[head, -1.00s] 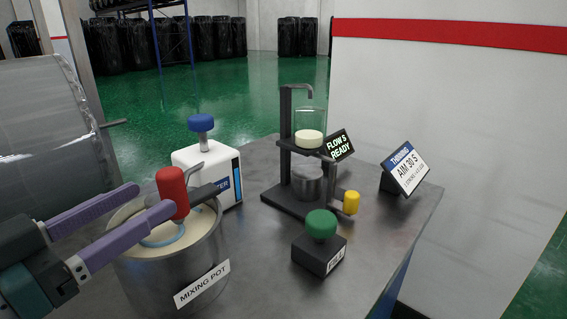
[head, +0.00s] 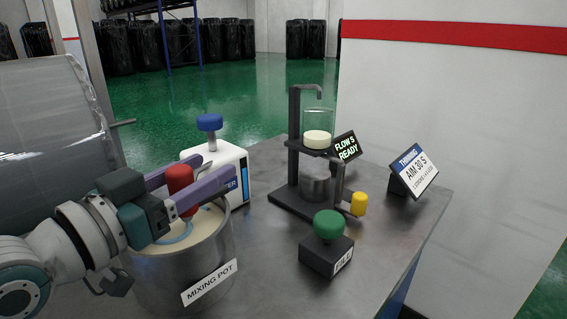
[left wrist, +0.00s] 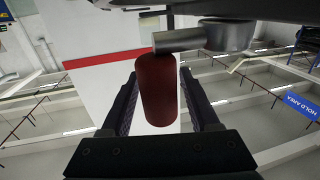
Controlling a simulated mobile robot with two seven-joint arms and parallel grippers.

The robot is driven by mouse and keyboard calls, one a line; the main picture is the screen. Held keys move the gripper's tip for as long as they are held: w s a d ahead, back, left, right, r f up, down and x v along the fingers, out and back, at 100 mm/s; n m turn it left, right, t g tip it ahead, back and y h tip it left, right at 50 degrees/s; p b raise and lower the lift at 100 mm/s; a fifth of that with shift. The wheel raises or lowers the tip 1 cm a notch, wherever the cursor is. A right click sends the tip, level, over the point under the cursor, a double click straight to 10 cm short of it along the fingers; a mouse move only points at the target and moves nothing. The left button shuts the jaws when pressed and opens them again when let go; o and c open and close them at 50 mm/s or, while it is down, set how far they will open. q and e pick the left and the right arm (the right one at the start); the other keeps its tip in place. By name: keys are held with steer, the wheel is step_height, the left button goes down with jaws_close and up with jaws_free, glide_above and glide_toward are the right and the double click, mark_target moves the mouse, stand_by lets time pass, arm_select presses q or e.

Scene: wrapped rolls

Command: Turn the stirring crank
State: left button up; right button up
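The stirring crank's red handle (head: 180,178) stands upright over the mixing pot (head: 185,270), a metal pot of cream-coloured liquid at the lower left of the head view. My left gripper (head: 203,178) has one purple finger on each side of the handle, the near finger covering its lower part. In the left wrist view the handle (left wrist: 158,90) sits between the two fingers (left wrist: 158,85), under a grey metal crank arm (left wrist: 205,38). A gap shows on the left, so the fingers look open around it. Contact on the right is unclear. My right gripper is not in view.
A white box with a blue knob (head: 209,122) stands close behind the pot. The front table top is clear.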

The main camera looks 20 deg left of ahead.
arm_select(q)
jaws_close()
stand_by(1.2)
